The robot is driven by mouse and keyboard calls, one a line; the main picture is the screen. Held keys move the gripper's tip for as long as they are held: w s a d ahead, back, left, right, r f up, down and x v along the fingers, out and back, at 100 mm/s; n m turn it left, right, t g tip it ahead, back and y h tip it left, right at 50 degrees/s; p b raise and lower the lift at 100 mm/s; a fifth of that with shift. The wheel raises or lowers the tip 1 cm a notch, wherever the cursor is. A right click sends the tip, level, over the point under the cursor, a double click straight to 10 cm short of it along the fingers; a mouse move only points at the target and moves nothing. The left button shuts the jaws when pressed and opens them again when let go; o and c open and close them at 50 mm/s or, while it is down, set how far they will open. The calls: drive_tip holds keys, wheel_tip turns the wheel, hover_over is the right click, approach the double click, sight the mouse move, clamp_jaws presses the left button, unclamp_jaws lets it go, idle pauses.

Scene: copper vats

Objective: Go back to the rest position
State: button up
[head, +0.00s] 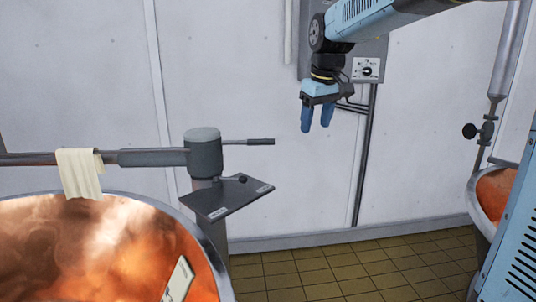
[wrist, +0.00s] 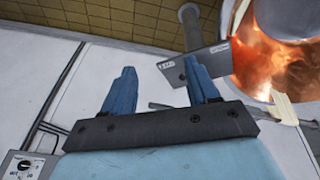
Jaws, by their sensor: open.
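My gripper (head: 318,118) hangs at the upper middle of the head view, fingers pointing down. Its two blue fingers are apart with nothing between them. In the wrist view my gripper (wrist: 160,92) also shows open and empty. In the head view it is in front of the white wall, to the right of and above the dark lever plate (head: 226,198). It appears clear of everything around it.
A copper vat (head: 90,250) fills the lower left, with a cream cloth (head: 79,172) over the bar above it. A grey control box (head: 368,69) is on the wall behind my arm. Another vat (head: 492,195) stands at right. Tiled floor (head: 350,270) between them is clear.

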drive_tip(key=s+d+f+m, duration=0.2)
drive_tip(key=s+d+f, duration=0.1)
drive_tip(key=s, duration=0.5)
drive_tip(key=s+d+f+m+t, duration=0.1)
drive_tip(key=s+d+f+m, duration=0.1)
drive_tip(key=s, duration=0.6)
drive_tip(key=s+d+f+m+t, duration=0.1)
drive_tip(key=s+d+f+m, duration=0.1)
drive_tip(key=s+d+f, duration=0.3)
drive_tip(key=s+d, duration=0.1)
drive_tip(key=s, duration=0.3)
drive_tip(key=shift+d+h, duration=0.15)
drive_tip(key=shift+h, duration=0.25)
